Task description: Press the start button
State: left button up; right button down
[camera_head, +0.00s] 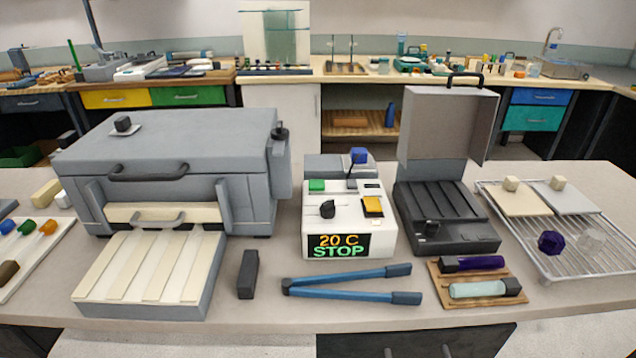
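A white control box (347,222) stands in the middle of the bench. Its front display (338,246) reads "20 C" and "STOP". On its top are a green button (317,186) at the back left, a black knob (327,208) at the front left and a yellow-topped switch or button (372,205) at the right. A blue-topped piece (359,156) stands on a dark stem behind them. No label shows which one is the start button. Neither of my grippers is in the head view.
A large grey furnace-like box (180,165) with a slatted tray (150,272) stands left. Blue tongs (350,280) and a dark block (248,274) lie in front. An open-lidded dark case (446,215), rods on a wooden rest (470,280) and a wire rack (592,262) are right.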

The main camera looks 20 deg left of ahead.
pick_arm(q)
grip_shut()
dwell(1.2)
